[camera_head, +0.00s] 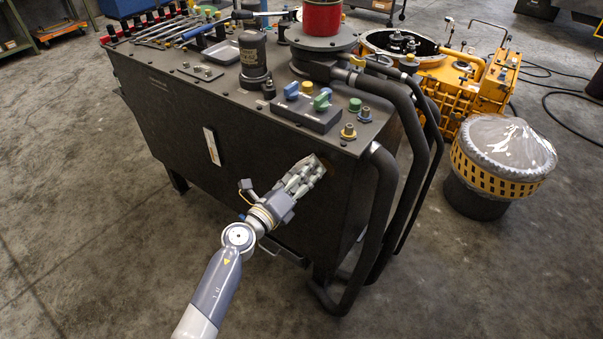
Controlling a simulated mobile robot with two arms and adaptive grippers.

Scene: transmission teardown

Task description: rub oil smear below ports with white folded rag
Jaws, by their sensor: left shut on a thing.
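My left gripper (311,170) reaches up from the bottom against the front face of the dark tank (165,115), near its right end. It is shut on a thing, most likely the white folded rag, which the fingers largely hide. A small brownish patch (328,162), perhaps the oil smear, shows beside the fingertips; the rest of it is hidden. Above the gripper, on the tank's top edge, are brass port fittings (348,132) and a block with blue, yellow and green caps (307,104). My right gripper is out of view.
Thick black hoses (383,200) run down just right of the gripper. A yellow machine housing (455,85) and a plastic-covered drum (490,185) stand further right. Tools and a red can (321,17) are on the tank top. The floor at left is clear.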

